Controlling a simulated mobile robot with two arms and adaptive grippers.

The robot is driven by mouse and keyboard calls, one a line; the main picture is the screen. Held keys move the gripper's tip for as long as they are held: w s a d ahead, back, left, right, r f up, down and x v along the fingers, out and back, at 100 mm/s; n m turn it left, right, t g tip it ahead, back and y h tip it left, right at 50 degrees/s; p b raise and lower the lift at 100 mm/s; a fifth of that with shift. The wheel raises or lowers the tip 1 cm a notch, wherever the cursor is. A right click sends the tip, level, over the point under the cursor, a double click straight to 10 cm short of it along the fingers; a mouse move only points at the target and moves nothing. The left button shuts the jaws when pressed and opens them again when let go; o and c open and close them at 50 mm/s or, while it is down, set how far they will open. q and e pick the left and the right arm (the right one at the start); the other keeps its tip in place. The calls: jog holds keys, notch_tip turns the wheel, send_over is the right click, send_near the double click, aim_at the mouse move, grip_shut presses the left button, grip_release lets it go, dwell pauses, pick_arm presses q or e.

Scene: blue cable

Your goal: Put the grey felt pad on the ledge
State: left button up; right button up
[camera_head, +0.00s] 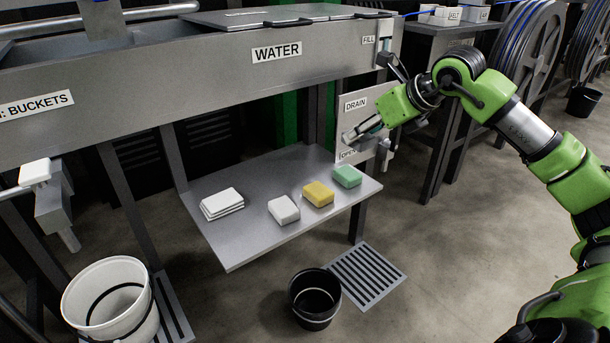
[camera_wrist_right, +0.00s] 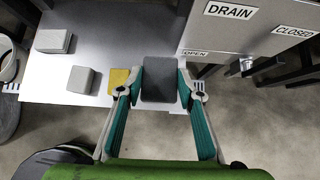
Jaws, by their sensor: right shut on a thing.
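My right gripper (camera_head: 362,134) is shut on the grey felt pad. In the right wrist view the dark grey pad (camera_wrist_right: 159,80) sits between the two fingertips (camera_wrist_right: 161,82). In the head view the pad is hard to make out at the fingers. The gripper is in front of the drain panel, above the right end of the grey ledge (camera_head: 255,170). The ledge also shows in the wrist view (camera_wrist_right: 112,32), with the pad over its right part. My left gripper is not in view.
On the ledge lie a white cloth stack (camera_head: 222,203), a white sponge (camera_head: 283,209), a yellow sponge (camera_head: 318,194) and a green sponge (camera_head: 347,176). The ledge's back left part is bare. A drain panel (camera_head: 362,105) with a lever stands beside the gripper. A black bucket (camera_head: 314,298) stands below.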

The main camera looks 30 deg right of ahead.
jog(key=shift+w+a+f+p, duration=0.2)
jog(key=shift+w+p, duration=0.1)
jog(key=shift+w, duration=0.3)
jog(key=shift+w+a+f+p, duration=0.15)
jog(key=shift+w+p, duration=0.15)
jog(key=shift+w, duration=0.25)
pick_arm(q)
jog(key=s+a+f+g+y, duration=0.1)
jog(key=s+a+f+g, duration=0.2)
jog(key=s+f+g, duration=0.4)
pick_arm(e)
jog(key=x, duration=0.8)
jog(key=w+a+r+x, duration=0.1)
jog(key=x, duration=0.3)
jog(key=shift+w+f+b, duration=0.1)
jog(key=shift+w+b, duration=0.05)
jog(key=shift+b, duration=0.2)
jog(key=shift+w+f, duration=0.3)
jog(key=shift+f, duration=0.15)
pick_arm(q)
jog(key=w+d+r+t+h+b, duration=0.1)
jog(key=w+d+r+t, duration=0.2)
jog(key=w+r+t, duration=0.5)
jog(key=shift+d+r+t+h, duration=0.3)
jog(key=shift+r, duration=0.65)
pick_arm(e)
jog(key=f, duration=0.3)
jog(key=shift+w+f, duration=0.2)
